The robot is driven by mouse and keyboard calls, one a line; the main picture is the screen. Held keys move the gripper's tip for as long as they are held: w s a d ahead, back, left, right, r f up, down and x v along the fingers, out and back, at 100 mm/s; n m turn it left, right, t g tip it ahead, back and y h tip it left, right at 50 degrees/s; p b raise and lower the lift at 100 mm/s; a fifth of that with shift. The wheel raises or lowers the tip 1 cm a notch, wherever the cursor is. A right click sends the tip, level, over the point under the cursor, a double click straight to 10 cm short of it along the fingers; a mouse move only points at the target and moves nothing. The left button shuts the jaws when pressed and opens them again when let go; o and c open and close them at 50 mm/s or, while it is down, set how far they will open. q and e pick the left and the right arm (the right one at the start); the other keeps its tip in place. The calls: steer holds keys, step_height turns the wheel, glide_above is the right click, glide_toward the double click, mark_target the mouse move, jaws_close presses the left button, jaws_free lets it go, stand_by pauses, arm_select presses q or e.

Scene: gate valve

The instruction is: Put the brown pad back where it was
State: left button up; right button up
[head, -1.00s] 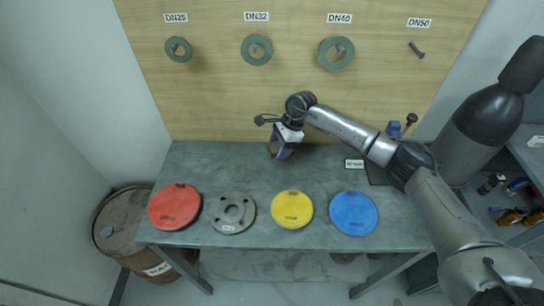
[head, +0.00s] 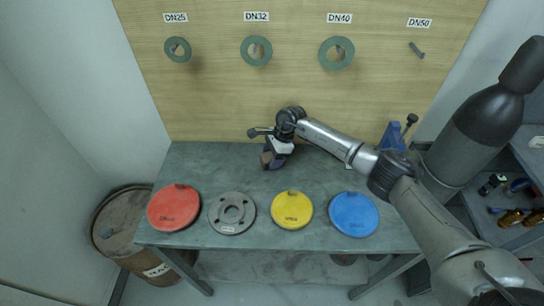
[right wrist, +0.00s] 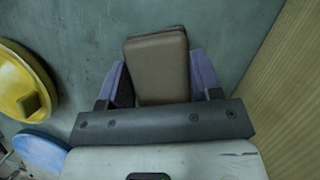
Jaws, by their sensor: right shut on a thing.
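The brown pad (right wrist: 158,68) is a small block with rounded edges. In the right wrist view it sits between the two purple-grey fingers of my right gripper (right wrist: 160,85), which is shut on it. In the head view the pad (head: 266,160) shows small and partly hidden at the tip of my right gripper (head: 273,161). The gripper is over the back middle part of the grey-green bench (head: 215,165), behind the yellow disc. I cannot tell whether the pad touches the bench. My left gripper is not in view.
A red disc (head: 174,210), a grey flange (head: 232,215), a yellow disc (head: 292,212) and a blue disc (head: 354,216) lie along the bench's front. Green rings hang on the wooden board (head: 300,100). A blue vise-like tool (head: 393,135) stands back right. The back left bench is clear.

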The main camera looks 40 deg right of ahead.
steer(key=shift+f, duration=0.1)
steer(key=shift+f, duration=0.15)
steer(key=o, duration=0.9)
steer(key=shift+r, duration=0.35)
steer(key=v, duration=1.1)
steer(key=shift+r, duration=0.4)
steer(key=shift+s+d, duration=0.1)
steer(key=shift+d, duration=0.05)
